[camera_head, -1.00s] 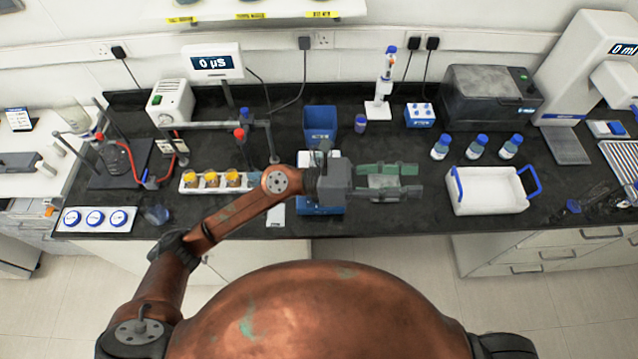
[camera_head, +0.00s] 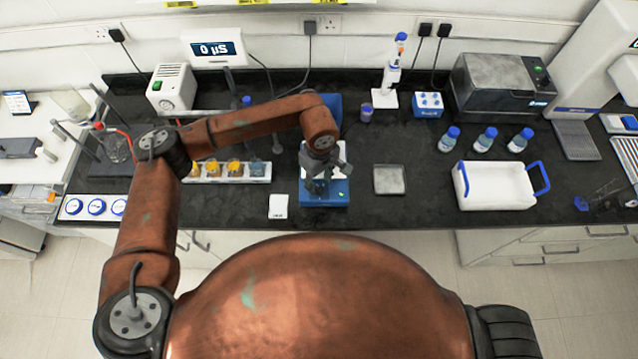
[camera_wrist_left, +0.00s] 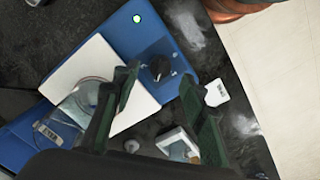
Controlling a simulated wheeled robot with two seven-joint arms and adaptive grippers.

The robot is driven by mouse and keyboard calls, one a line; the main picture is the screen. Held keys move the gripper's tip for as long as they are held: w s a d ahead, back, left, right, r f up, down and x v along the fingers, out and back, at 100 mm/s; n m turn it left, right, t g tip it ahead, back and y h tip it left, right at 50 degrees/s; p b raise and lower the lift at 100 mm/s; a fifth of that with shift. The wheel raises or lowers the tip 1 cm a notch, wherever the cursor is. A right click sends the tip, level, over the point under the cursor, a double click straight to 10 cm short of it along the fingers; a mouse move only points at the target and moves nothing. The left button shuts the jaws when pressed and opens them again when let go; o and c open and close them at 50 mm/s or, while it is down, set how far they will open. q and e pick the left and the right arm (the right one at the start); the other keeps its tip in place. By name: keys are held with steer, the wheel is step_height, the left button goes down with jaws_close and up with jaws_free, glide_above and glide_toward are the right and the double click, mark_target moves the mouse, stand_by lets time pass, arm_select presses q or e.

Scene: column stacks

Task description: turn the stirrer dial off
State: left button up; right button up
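The stirrer (camera_head: 323,193) is a blue box near the bench's front edge in the head view, partly hidden under my left gripper (camera_head: 325,180). In the left wrist view the stirrer (camera_wrist_left: 181,35) shows a white top plate (camera_wrist_left: 100,68), a black dial (camera_wrist_left: 157,67) and a lit green light (camera_wrist_left: 137,18). A clear glass vessel (camera_wrist_left: 85,95) is on the plate. My left gripper (camera_wrist_left: 162,82) points down with its two green fingers apart and empty. The dial shows between and beyond the fingertips; contact cannot be seen. My right gripper is not in view.
A rack with amber beakers (camera_head: 212,169) stands left of the stirrer. A grey square plate (camera_head: 389,180) lies to the right, then a white tray (camera_head: 490,187) with blue handles. Dark bench is clear between them.

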mark_target(319, 187)
arm_select(q)
steer(key=shift+f, duration=1.55)
steer(key=shift+c, duration=0.3)
jaws_close()
